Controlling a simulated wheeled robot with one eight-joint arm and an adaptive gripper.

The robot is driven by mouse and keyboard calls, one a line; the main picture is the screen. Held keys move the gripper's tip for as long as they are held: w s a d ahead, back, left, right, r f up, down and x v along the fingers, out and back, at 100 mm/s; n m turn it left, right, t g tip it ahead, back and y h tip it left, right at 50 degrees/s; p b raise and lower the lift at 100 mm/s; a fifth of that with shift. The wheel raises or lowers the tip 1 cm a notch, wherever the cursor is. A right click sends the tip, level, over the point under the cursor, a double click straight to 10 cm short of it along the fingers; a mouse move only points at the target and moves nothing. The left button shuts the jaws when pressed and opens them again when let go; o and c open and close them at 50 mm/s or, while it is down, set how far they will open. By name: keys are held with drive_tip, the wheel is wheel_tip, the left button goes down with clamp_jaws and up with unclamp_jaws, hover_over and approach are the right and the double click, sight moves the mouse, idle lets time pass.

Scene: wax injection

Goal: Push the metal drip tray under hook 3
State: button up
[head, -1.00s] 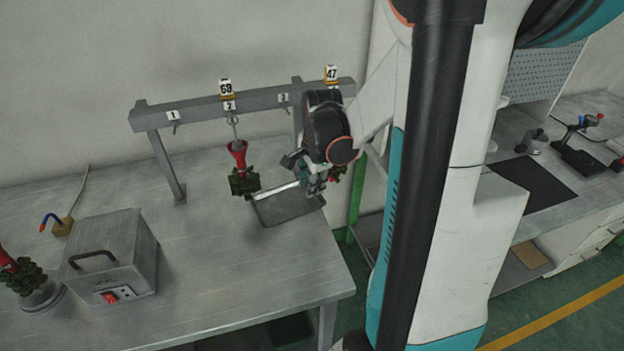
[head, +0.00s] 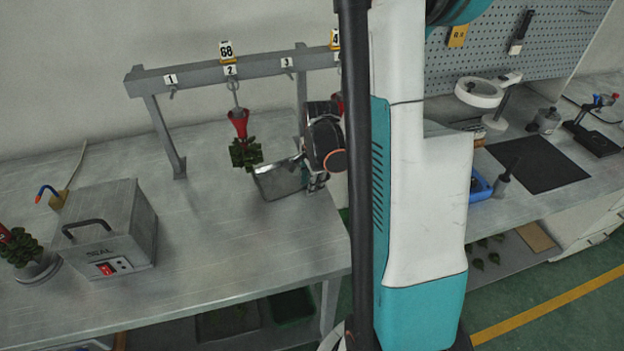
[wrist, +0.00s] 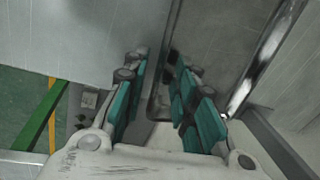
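The metal drip tray (head: 279,183) is on the table below the hook rail, between hook 2 and hook 3 (head: 288,70) in the head view. In the wrist view the tray (wrist: 216,42) fills the top middle, with a bright rim at right. My gripper (head: 312,183) is at the tray's right end, partly hidden by my wrist. In the wrist view my gripper (wrist: 160,85) has its fingers apart, with a gap between them. The tray's near end reaches between the fingers. Contact is not clear.
A red and green wax piece (head: 243,148) hangs from hook 2, close to the tray's left end. The rail (head: 200,78) has legs at left and right. A grey box (head: 110,235) stands at left. The table front (head: 240,260) is clear.

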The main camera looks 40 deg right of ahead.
clamp_jaws()
drive_tip(key=shift+s+d, duration=0.3)
drive_tip(key=shift+d, duration=0.45)
drive_tip(key=shift+o, duration=0.3)
unclamp_jaws()
